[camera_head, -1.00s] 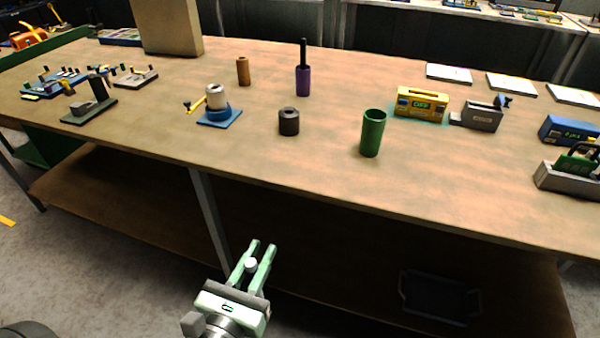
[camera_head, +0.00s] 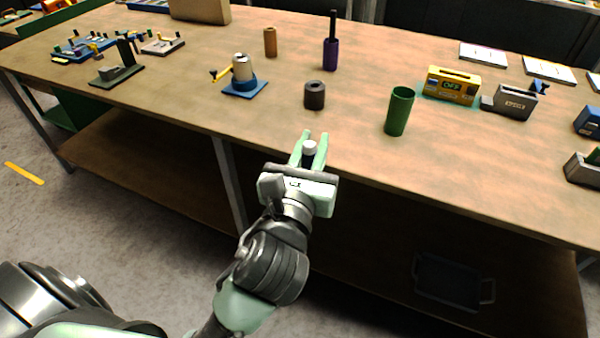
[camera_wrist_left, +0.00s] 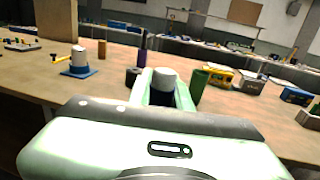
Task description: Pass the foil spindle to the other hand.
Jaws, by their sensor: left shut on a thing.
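My left gripper (camera_head: 312,146) is in front of the table's front edge in the head view. It is shut on a small upright piece with a round pale top, which I take to be the foil spindle (camera_head: 310,149). My right gripper is in neither view.
On the table (camera_head: 300,120) behind the gripper stand a dark brown cylinder (camera_head: 315,96), a green cup (camera_head: 399,112), a purple holder with a black rod (camera_head: 331,54), a brown cylinder (camera_head: 270,42) and a blue-based stand (camera_head: 244,88). A yellow box (camera_head: 452,88) stands right.

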